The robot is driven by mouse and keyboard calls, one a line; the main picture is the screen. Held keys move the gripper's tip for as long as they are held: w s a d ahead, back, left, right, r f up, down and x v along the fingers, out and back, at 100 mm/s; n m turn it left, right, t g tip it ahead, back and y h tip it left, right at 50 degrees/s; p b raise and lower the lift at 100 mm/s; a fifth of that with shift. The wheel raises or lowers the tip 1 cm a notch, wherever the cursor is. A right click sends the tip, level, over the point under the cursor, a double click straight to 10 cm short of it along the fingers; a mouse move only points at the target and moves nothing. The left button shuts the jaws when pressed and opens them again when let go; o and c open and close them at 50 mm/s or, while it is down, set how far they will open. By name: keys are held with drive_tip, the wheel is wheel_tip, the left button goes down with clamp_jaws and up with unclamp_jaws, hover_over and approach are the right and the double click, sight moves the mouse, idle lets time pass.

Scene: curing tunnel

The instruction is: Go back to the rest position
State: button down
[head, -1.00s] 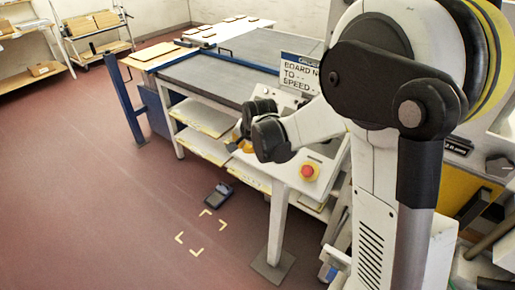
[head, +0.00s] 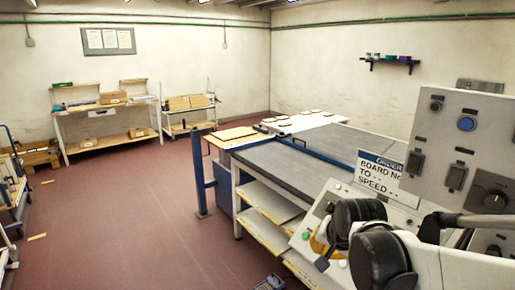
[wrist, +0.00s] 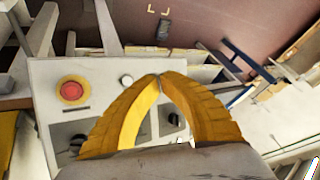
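My gripper (wrist: 159,76) shows in the wrist view with its two yellow ribbed fingers curved together, tips touching and nothing seen between them. Behind the fingers is a light control panel (wrist: 45,72) with a red button in a yellow ring (wrist: 72,91), a white button and dark knobs. I cannot tell whether the fingers touch the panel. In the head view, my gripper (head: 318,244) is mostly hidden behind my dark wrist joints at lower right, with only a bit of yellow showing. The panel with a green button (head: 306,235) is beside it.
A grey conveyor table (head: 300,165) with shelves below stands beyond my arm, with a sign (head: 378,176) at its right. A grey control box (head: 465,150) stands close at right. A dark handheld device (head: 270,283) lies on the floor. The red floor at left is open.

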drive_tip(key=s+d+f+n+b, duration=0.1)
drive_tip(key=s+n, duration=0.5)
drive_tip(key=s, duration=1.3)
drive_tip(key=shift+f+b, duration=0.2)
drive_tip(key=shift+b, duration=0.65)
drive_tip(key=shift+d, duration=0.2)
